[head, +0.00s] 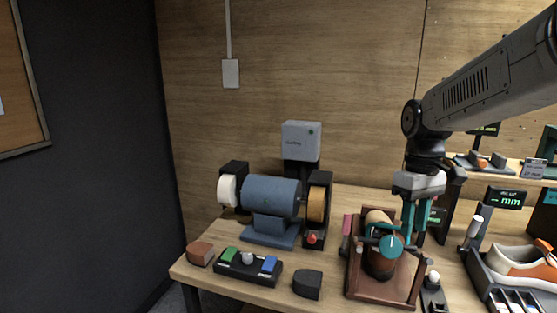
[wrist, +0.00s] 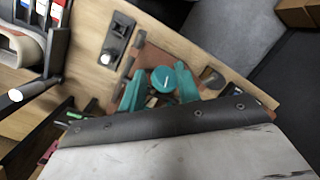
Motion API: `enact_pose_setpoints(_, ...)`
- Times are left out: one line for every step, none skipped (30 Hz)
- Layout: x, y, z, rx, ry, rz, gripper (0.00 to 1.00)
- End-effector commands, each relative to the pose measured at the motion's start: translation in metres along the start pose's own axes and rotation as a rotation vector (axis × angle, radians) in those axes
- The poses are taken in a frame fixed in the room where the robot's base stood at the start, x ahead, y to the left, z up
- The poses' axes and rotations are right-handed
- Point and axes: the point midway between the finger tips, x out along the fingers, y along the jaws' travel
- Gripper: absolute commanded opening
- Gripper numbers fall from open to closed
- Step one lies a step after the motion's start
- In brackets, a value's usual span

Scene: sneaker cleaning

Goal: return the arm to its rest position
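My gripper (head: 413,238) has teal fingers and points down beside a wooden-framed holder (head: 388,300) on the workbench. The holder carries a rounded tan and brown piece (head: 380,263) with a teal clamp disc (head: 391,246). In the wrist view, the two teal fingers of my gripper (wrist: 158,78) stand apart. The teal disc (wrist: 163,80) shows in the gap between them; I cannot tell whether they touch it. My arm reaches in from the upper right, bent down at the wrist.
A blue bench grinder (head: 271,195) stands to the left, with a button box (head: 248,266) in front. An orange and white sneaker (head: 524,266) sits at the right beside a display post (head: 505,199). A wooden wall (head: 330,70) closes the back.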

Motion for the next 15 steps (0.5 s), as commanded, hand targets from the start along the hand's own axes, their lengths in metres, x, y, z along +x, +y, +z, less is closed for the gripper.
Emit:
enact_pose_setpoints(0.000, -0.012, 0.021, 0.060, 0.012, 0.010, 0.33)
enact_pose_setpoints(0.001, -0.019, 0.032, 0.099, 0.019, 0.015, 0.33)
enact_pose_setpoints(0.002, -0.028, 0.047, 0.150, 0.031, 0.021, 0.33)
enact_pose_setpoints(0.004, -0.034, 0.059, 0.187, 0.039, 0.026, 0.33)
enact_pose_setpoints(0.006, -0.040, 0.070, 0.223, 0.047, 0.030, 0.33)
enact_pose_setpoints(0.009, -0.048, 0.084, 0.266, 0.059, 0.036, 0.33)
enact_pose_setpoints(0.011, -0.054, 0.095, 0.296, 0.070, 0.040, 0.33)
enact_pose_setpoints(0.014, -0.059, 0.105, 0.324, 0.080, 0.044, 0.33)
enact_pose_setpoints(0.019, -0.067, 0.118, 0.359, 0.094, 0.049, 0.33)
enact_pose_setpoints(0.022, -0.072, 0.128, 0.381, 0.106, 0.053, 0.33)
enact_pose_setpoints(0.025, -0.077, 0.138, 0.402, 0.118, 0.056, 0.33)
enact_pose_setpoints(0.030, -0.084, 0.150, 0.425, 0.134, 0.061, 0.33)
enact_pose_setpoints(0.034, -0.088, 0.158, 0.439, 0.146, 0.064, 0.33)
enact_pose_setpoints(0.037, -0.092, 0.166, 0.447, 0.159, 0.067, 0.33)
enact_pose_setpoints(0.041, -0.097, 0.175, 0.455, 0.176, 0.071, 0.33)
